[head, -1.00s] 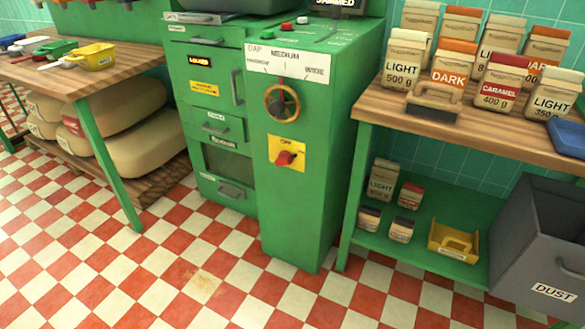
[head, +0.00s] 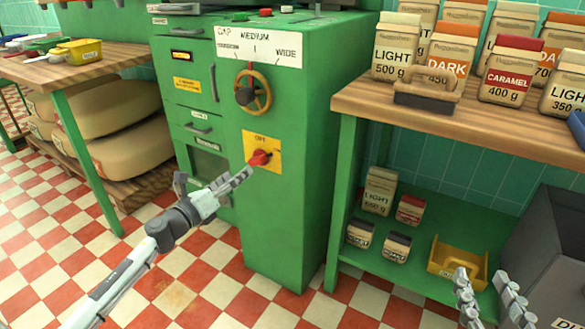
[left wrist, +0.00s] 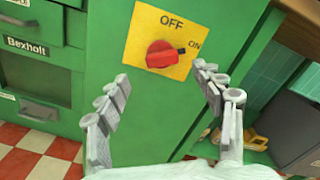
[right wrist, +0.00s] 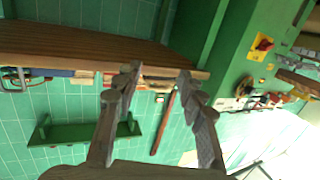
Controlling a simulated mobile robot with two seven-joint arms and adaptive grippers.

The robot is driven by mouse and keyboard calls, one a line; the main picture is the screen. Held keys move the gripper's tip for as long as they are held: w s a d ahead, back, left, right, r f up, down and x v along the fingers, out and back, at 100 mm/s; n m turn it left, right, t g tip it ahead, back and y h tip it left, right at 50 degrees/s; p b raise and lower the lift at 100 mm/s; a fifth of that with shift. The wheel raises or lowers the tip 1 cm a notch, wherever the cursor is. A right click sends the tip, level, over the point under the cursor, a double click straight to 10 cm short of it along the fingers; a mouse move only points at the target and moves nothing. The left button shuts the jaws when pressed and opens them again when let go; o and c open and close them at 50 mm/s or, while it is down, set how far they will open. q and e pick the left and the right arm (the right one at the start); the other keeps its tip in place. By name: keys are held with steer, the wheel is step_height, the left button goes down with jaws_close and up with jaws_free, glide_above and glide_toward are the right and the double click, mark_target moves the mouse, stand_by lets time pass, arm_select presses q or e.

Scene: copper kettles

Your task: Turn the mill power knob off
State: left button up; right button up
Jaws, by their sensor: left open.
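The red mill power knob (head: 260,158) sits on a yellow plate (head: 275,160) on the front of the green mill (head: 290,215). In the left wrist view the knob (left wrist: 161,54) has its dark pointer turned right, towards the ON mark. My left gripper (head: 242,177) is just in front of and below the knob in the head view. In the left wrist view its open fingers (left wrist: 161,76) stand apart, with the knob beyond and between their tips, apparently not touched. My right gripper (head: 483,280) is open and empty at lower right, also in the right wrist view (right wrist: 158,75).
A brown handwheel (head: 266,92) is above the knob under the gap scale. A wooden table (head: 350,95) with bags stands right of the mill. Checkered floor is free in front.

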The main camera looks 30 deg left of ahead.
mark_target(254, 161)
arm_select(q)
steer(key=shift+m, duration=0.3)
steer(key=w, duration=0.7)
steer(key=shift+w+d+r, duration=0.1)
steer(key=shift+w+d, duration=0.25)
steer(key=c, duration=1.2)
